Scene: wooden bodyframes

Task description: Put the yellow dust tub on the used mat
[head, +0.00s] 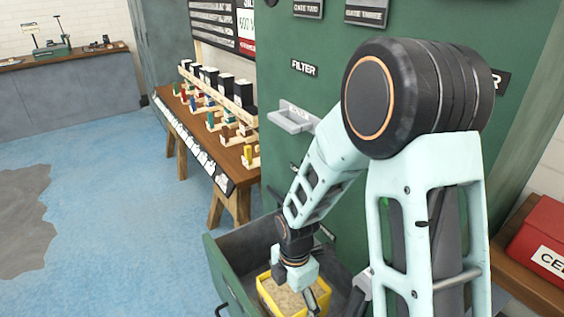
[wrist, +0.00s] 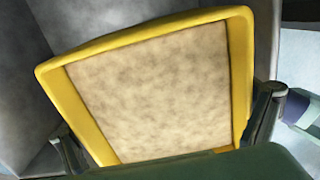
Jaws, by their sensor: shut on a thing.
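The yellow dust tub (head: 268,297) is a square yellow-rimmed tub full of pale, sandy dust. It sits within the open drawer of the green cabinet in the head view; whether it touches the drawer floor I cannot tell. In the wrist view the tub (wrist: 150,95) fills most of the picture, slightly tilted. My gripper (head: 299,288) is over the tub, and its fingers (wrist: 167,132) are shut on opposite sides of it. No used mat can be made out in either view.
The open drawer (head: 222,268) has grey walls around the tub. The green cabinet (head: 300,100) rises behind my arm. A wooden bench (head: 228,157) with several small blocks stands left of it. A red box (head: 545,235) is at the right. The blue floor (head: 110,180) is clear.

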